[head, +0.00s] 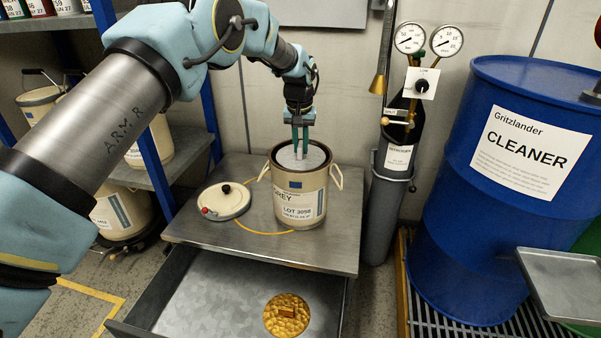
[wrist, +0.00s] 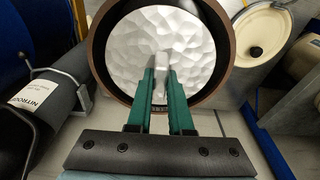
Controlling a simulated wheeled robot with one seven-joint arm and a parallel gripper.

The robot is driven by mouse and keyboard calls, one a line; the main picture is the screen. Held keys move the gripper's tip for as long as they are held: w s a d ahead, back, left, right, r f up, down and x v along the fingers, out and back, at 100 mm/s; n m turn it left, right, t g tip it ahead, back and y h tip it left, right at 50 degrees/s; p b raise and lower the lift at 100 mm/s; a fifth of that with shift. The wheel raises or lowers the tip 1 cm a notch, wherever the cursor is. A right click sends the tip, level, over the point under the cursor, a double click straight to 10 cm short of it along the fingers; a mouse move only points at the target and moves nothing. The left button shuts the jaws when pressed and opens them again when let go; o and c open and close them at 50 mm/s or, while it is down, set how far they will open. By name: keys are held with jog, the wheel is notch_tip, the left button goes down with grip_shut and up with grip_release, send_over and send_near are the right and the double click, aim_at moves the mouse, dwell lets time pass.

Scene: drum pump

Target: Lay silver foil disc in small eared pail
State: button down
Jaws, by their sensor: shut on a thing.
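The silver foil disc (head: 317,157), round and dimpled, is inside the mouth of the small eared pail (head: 297,208). In the wrist view the disc (wrist: 128,48) looks centred and roughly level within the dark rim of the pail (wrist: 98,55). My gripper (head: 301,150) points down into the pail mouth. Its green fingers (wrist: 160,75) are shut on the disc's small upright tab. The pail is cream, with two side ears and a label reading LOT 3098. I cannot tell whether the disc touches what lies below it, as it hides the inside.
A cream lid (head: 223,201) with a black knob lies left of the pail on the steel bench top (head: 205,240). A gold dimpled disc (head: 287,315) lies in the open drawer (head: 225,300) below. A nitrogen cylinder (head: 397,150) and blue drum (head: 480,190) stand right.

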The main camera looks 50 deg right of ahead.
aim_at(300, 146)
notch_tip(300, 146, down, 8)
jog(key=shift+r, duration=0.15)
dwell(0.3)
jog(key=shift+f, duration=0.2)
jog(key=c, duration=0.8)
grip_release()
jog(key=shift+r, duration=0.1)
jog(key=r, duration=0.4)
jog(key=a+r, duration=0.1)
jog(key=r, duration=0.3)
jog(key=s+r, duration=0.1)
jog(key=r, duration=0.3)
jog(key=shift+a+r, duration=0.1)
jog(key=shift+a, duration=0.2)
